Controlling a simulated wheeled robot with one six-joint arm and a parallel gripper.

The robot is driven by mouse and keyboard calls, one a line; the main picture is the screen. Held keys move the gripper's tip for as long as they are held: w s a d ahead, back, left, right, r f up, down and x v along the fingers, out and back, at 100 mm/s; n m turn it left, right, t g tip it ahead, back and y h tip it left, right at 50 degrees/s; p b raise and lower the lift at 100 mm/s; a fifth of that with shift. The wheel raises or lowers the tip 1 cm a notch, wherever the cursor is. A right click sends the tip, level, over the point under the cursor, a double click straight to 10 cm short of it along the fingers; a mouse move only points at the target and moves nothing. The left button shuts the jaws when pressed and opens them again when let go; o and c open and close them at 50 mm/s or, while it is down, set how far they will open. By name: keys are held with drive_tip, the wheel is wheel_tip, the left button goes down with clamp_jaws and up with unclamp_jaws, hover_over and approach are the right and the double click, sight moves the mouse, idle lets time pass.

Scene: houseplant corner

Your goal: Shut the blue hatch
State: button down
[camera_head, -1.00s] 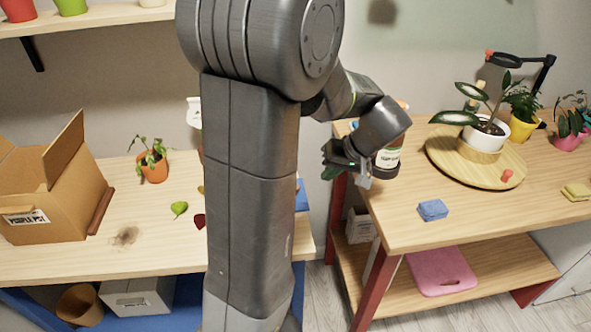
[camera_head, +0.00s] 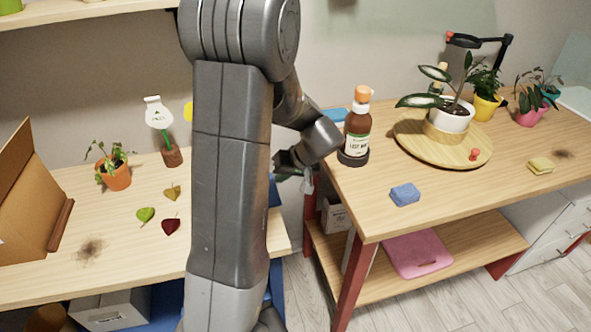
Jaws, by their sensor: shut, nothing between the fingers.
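No blue hatch can be clearly made out. Blue surfaces show beside my arm at the left table's right end (camera_head: 275,195) and under that table (camera_head: 165,303); my arm hides much of this area, and I cannot tell whether either is the hatch. My gripper (camera_head: 300,176) is shut and empty, partly hidden by my own arm. It is in the gap between the two tables, left of the brown bottle (camera_head: 357,138).
The right table (camera_head: 375,215) bears the bottle near its left edge, a blue sponge (camera_head: 404,195) and a round wooden board (camera_head: 411,148) with a potted plant. The left table (camera_head: 55,195) bears a cardboard box (camera_head: 25,215), a potted plant (camera_head: 115,175) and leaves. Floor shows between them.

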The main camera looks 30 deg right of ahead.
drive_tip(key=shift+w+a+f, duration=0.1)
drive_tip(key=shift+w+a, duration=0.15)
drive_tip(key=shift+a, duration=0.3)
drive_tip(key=shift+a+f, duration=0.1)
drive_tip(key=shift+a, duration=0.05)
drive_tip(key=a+b, duration=0.1)
drive_tip(key=a, duration=0.2)
drive_tip(key=w+a+b, duration=0.1)
drive_tip(key=a, duration=0.2)
drive_tip(key=w+a+b, duration=0.1)
drive_tip(key=a+b, duration=0.1)
drive_tip(key=a, duration=0.1)
drive_tip(key=shift+w+a, duration=0.1)
drive_tip(key=shift+a, duration=0.05)
